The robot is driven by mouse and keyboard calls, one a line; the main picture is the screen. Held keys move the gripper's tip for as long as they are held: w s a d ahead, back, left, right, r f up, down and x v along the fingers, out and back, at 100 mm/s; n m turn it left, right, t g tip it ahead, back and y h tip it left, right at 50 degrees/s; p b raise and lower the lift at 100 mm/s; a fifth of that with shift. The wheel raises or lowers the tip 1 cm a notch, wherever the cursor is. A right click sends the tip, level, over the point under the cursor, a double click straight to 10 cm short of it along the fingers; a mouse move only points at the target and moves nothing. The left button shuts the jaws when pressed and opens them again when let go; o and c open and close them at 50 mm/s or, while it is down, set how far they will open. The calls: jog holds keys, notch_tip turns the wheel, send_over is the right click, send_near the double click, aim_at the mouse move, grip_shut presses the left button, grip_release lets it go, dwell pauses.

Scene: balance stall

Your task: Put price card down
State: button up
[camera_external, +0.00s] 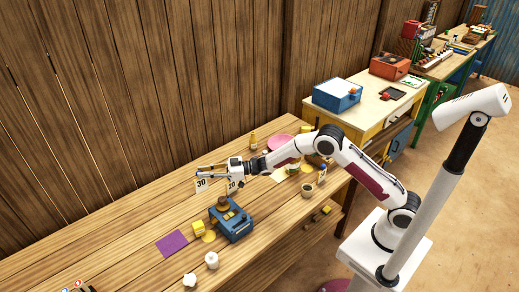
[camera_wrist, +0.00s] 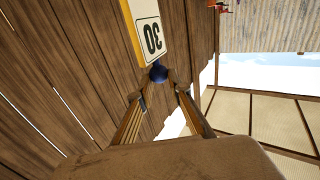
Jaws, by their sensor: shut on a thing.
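The price card (camera_external: 202,184) is white with the number 30 and hangs at the tip of my gripper (camera_external: 205,173) in the external view, apparently above the wooden bench. In the wrist view the card (camera_wrist: 147,32) shows a yellow edge, and a dark blue ball-like part (camera_wrist: 158,73) sits at its near end. My gripper (camera_wrist: 158,88) is shut on this part, with a finger on each side. A second card (camera_external: 233,186) marked 20 shows just right of and below my gripper. Whether it touches the bench is hard to tell.
A blue scale (camera_external: 232,222) stands on the wooden bench (camera_external: 130,217) below my gripper. A yellow block (camera_external: 198,228), a purple mat (camera_external: 172,243) and white pieces (camera_external: 211,260) lie nearby. The bench's left part is clear.

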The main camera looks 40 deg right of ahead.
jog(key=s+d+r+m+t+h, duration=0.1)
jog(key=d+m+t+h, duration=0.35)
jog(key=d, duration=0.95)
jog(key=d+r+m+t+h, duration=0.25)
jog(key=d+h, duration=0.25)
jog(key=d, duration=1)
jog(key=shift+m, duration=0.3)
jog(key=shift+a+f, duration=0.15)
jog(key=shift+f, duration=2.8)
jog(key=shift+f, duration=2.9)
jog(key=shift+f, duration=2.1)
